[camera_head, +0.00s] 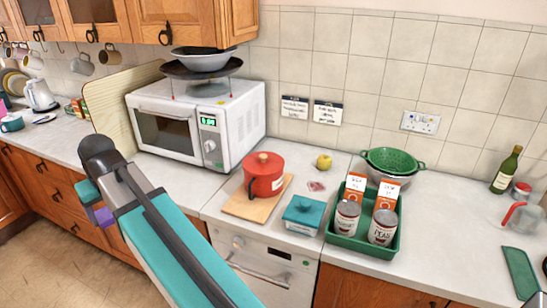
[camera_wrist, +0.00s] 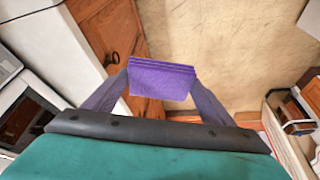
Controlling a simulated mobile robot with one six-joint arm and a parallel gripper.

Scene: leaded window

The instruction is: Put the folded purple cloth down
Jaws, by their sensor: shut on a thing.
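The folded purple cloth (camera_wrist: 161,78) is a small, layered flat pad in the wrist view. My gripper (camera_wrist: 161,86) is shut on it, one finger at each side. In the head view the cloth (camera_head: 104,217) shows as a small purple patch at the end of my arm, partly hidden by the gripper. There it appears in front of the wooden drawers at the left, off the worktop and over the floor. My arm hides part of the worktop's front edge.
The worktop holds a microwave (camera_head: 201,122), a red pot (camera_head: 263,178) on a wooden board (camera_head: 236,207), a teal box (camera_head: 303,214), a green tray (camera_head: 352,243) with tins and cartons, and a green colander (camera_head: 394,160). Bare worktop lies right of the tray (camera_head: 450,215).

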